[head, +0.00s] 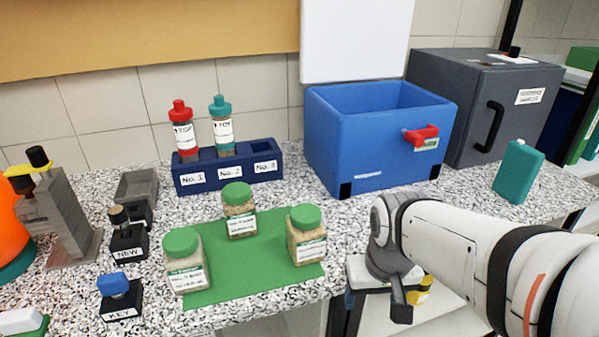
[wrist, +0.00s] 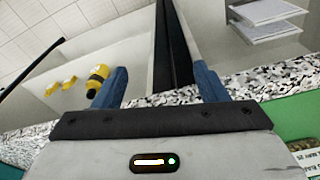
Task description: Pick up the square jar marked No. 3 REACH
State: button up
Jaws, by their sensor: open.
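Three square glass jars with green lids stand upright on a green mat (head: 255,283): a left jar (head: 187,270), a back jar (head: 240,222) and a right jar (head: 307,245). Each holds pale grains and bears a white-and-green label. The print is too small to tell which one is No. 3 REACH. My gripper (head: 402,303) is to the right of the mat by the bench's front edge, apart from all the jars. In the wrist view, its two blue fingers (wrist: 163,87) are spread with nothing held between them.
A blue rack (head: 226,179) with a red-capped and a teal-capped tube stands behind the mat. A blue open box (head: 375,165), grey cabinet (head: 480,110) and teal bottle (head: 518,172) stand right. Small black stands (head: 128,245) are left. A yellow-and-black item (wrist: 97,78) lies below the bench.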

jog(key=o, duration=0.4)
jog(key=r+p, duration=0.2)
jog(key=r, duration=0.1)
jog(key=w+a+r+p, duration=0.1)
jog(key=r+p, duration=0.2)
jog(key=r, duration=0.1)
jog(key=w+r+p, duration=0.1)
jog(key=r+p, duration=0.1)
jog(key=r, duration=0.1)
jog(key=shift+a+r+p, duration=0.15)
jog(key=shift+a+p, duration=0.15)
notch_tip(320, 180, up, 4)
jog(key=n+g+p, duration=0.2)
jog(key=n+p, duration=0.1)
jog(key=p, duration=0.5)
send_over(306, 230)
jog(key=w, duration=0.2)
jog(key=shift+w+d+r, duration=0.1)
jog(key=shift+w+d, duration=0.05)
jog(key=shift+w+a+f, duration=0.15)
jog(key=shift+a+f, duration=0.05)
jog(key=shift+a, duration=0.1)
jog(key=shift+d+f+p, duration=0.2)
jog(key=shift+f+p, duration=0.2)
jog(key=shift+f, duration=3.45)
